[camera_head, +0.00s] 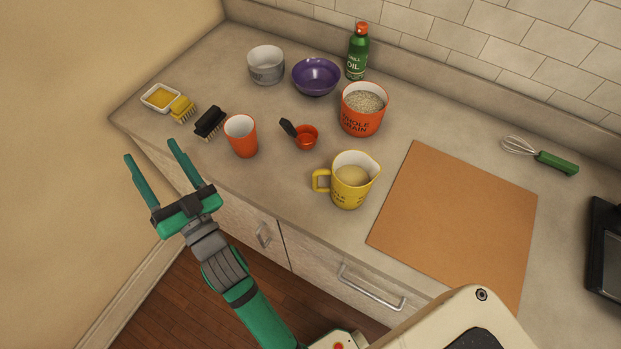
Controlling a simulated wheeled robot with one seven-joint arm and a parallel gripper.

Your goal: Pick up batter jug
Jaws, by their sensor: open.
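The batter jug (349,191) is yellow with dark lettering and holds pale batter. It stands upright on the counter, left of the brown board, with its handle pointing left and its spout to the upper right. My gripper (154,160) is open and empty. In the picture it is at the left, off the counter's front edge and well to the left of the jug. Nothing is between its fingers.
An orange cup (241,137), a red scoop (305,137) and a grain tub (362,112) stand near the jug. Brushes (210,122), bowls (316,77) and an oil bottle (357,55) are farther back. The brown board (455,225) is bare; a whisk (545,157) lies beyond it.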

